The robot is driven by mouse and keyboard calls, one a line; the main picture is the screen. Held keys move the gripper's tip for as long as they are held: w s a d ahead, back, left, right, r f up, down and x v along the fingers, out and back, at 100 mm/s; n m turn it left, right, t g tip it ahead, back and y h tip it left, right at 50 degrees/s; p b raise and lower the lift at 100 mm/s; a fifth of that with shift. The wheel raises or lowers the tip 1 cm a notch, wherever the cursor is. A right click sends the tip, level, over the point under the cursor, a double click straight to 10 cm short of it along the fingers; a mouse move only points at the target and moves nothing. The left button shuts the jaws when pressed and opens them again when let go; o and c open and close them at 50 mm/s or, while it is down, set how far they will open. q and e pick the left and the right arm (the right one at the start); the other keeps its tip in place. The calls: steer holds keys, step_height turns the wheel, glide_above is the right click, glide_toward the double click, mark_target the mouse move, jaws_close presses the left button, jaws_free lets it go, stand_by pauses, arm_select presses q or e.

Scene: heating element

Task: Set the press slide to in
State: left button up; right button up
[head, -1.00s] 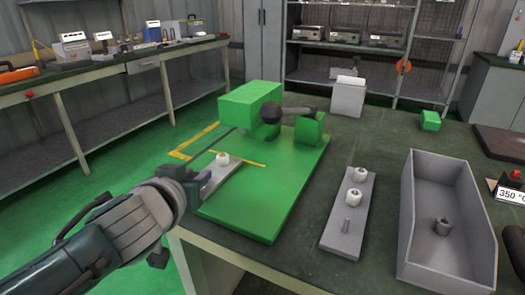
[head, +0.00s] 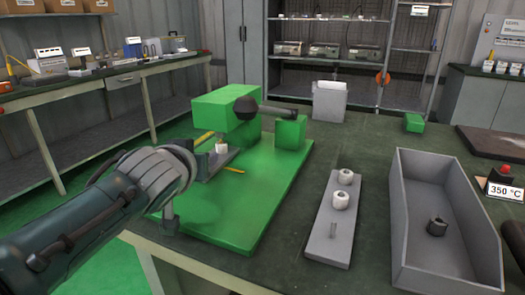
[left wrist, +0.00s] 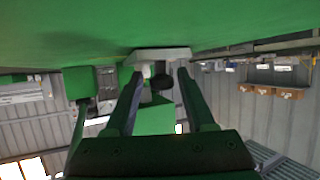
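The green press (head: 228,107) stands on a green base plate (head: 255,200), with a dark ball-ended lever (head: 246,108) at its top. The grey press slide (head: 213,163) carries a small white piece (head: 221,148) and lies on the base, left of and partly beneath the press head. My left gripper (head: 185,185) is at the slide's outer end. In the left wrist view, its two fingers (left wrist: 159,75) stand apart, with the slide's pale end (left wrist: 165,53) just beyond their tips. I cannot tell whether they touch it. My right gripper is out of view.
A grey strip (head: 330,225) with two white pieces and an upright pin lies right of the press. A grey open bin (head: 400,215) holding a dark part stands beside it. A 350 °C sign (head: 505,192) is at the right edge.

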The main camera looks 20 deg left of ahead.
arm_select(q)
steer(key=shift+s+d+r+p, duration=0.1)
steer(key=shift+s+r+p, duration=0.2)
steer(key=shift+s+p, duration=0.15)
steer(key=p+v, duration=0.3)
steer(key=v, duration=0.5)
steer(key=shift+f, duration=0.1)
steer(key=shift+s+d, duration=0.15)
steer(key=shift+s, duration=0.35)
